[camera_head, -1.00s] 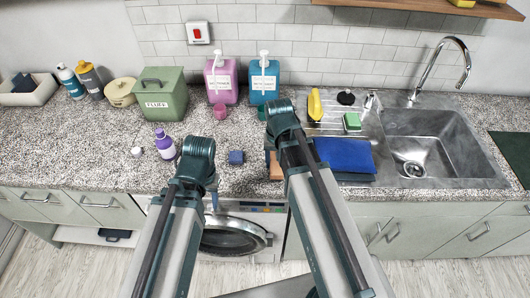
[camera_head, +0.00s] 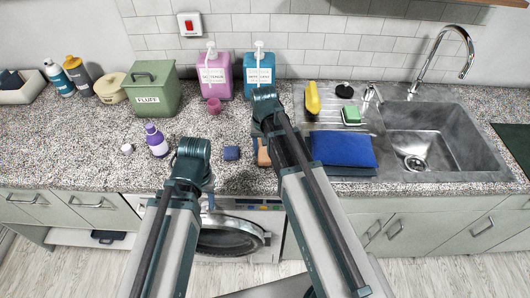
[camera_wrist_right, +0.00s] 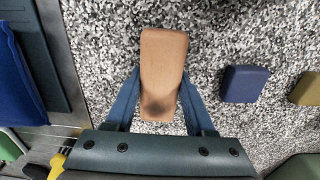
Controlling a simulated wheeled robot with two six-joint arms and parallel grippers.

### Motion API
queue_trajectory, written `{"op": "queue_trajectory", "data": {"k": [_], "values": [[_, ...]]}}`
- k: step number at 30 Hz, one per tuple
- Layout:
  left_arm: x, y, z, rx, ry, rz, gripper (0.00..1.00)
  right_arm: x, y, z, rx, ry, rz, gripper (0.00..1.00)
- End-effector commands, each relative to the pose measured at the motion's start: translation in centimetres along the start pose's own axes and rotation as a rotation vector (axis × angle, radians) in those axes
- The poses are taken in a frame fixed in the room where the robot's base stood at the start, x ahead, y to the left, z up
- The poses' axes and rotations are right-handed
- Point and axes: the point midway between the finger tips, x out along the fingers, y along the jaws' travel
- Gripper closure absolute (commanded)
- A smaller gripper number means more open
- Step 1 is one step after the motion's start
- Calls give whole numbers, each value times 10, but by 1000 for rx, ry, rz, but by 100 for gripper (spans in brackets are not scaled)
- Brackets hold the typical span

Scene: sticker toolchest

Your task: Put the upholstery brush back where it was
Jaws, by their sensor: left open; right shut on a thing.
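The upholstery brush (camera_wrist_right: 163,62) is a pale wooden block between the two blue fingers of my right gripper (camera_wrist_right: 162,80) in the right wrist view. The right gripper is shut on it, over the speckled counter. The underside of the brush is hidden, and I cannot tell whether it touches the counter. In the head view the brush (camera_head: 263,153) shows as a small brown piece beside my right arm, just right of a dark blue block (camera_head: 231,153). My left gripper (camera_head: 209,200) is low at the counter's front edge, open and mostly hidden by its own arm.
The blue block (camera_wrist_right: 243,84) and an olive block (camera_wrist_right: 307,89) lie beside the brush. A purple bottle (camera_head: 157,141), green FLUFF box (camera_head: 151,90) and pump bottles (camera_head: 214,74) stand left and behind. A blue cloth (camera_head: 343,149) and sink (camera_head: 440,135) are right.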

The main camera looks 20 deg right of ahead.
Motion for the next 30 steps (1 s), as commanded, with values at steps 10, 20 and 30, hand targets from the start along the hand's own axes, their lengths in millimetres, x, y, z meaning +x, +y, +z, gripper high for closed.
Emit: {"op": "queue_trajectory", "data": {"k": [10, 20, 30], "values": [[2, 0, 0, 0, 0, 0, 50, 2, 0, 0, 0, 0, 0, 38], [1, 0, 0, 0, 0, 0, 50, 1, 0, 0, 0, 0, 0, 16], [-10, -1, 1, 0, 0, 0, 50, -10, 0, 0, 0, 0, 0, 16]]}}
